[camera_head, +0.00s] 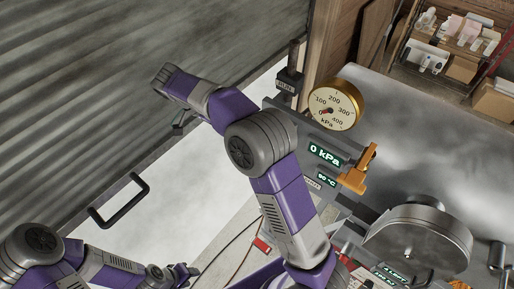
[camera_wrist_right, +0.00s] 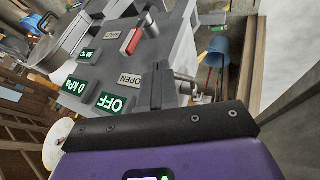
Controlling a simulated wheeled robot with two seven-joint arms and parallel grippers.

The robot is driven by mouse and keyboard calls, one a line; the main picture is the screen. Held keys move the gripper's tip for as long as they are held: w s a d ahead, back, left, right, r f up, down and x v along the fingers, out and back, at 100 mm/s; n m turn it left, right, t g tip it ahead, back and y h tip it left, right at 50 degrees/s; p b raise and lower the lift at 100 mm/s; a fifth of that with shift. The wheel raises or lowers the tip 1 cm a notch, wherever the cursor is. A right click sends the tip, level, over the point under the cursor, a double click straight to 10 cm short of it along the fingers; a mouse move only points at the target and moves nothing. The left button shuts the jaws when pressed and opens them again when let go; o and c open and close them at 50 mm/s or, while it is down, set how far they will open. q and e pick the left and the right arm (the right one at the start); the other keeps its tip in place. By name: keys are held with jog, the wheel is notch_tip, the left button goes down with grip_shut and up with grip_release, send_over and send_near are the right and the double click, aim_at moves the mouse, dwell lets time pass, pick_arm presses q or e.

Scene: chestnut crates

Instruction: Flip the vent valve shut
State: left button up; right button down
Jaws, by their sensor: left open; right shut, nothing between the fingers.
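The vent valve's red lever (camera_wrist_right: 131,41) shows in the right wrist view, on a grey panel between a SHUT label (camera_wrist_right: 112,35) and an OPEN label (camera_wrist_right: 130,80). It lies nearer the SHUT label, but I cannot tell its exact setting. In the head view my right arm seems to hide it. My right gripper (camera_wrist_right: 159,84) is shut and empty, its fingers pointing toward the panel and apart from the lever. It also shows small at the upper left of the head view (camera_head: 181,119). My left gripper (camera_head: 184,273) is open and empty at the lower left, away from the panel.
A gold-rimmed gauge (camera_head: 336,104), a 0 kPa display (camera_head: 325,154) and an orange handle (camera_head: 358,172) stand right of my right arm. A round metal lid (camera_head: 416,238) is at the lower right. A blue bucket (camera_wrist_right: 215,50) is behind the panel.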

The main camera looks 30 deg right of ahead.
jog(key=s+d+f, duration=0.6)
jog(key=shift+f, duration=0.4)
jog(key=shift+s, duration=0.15)
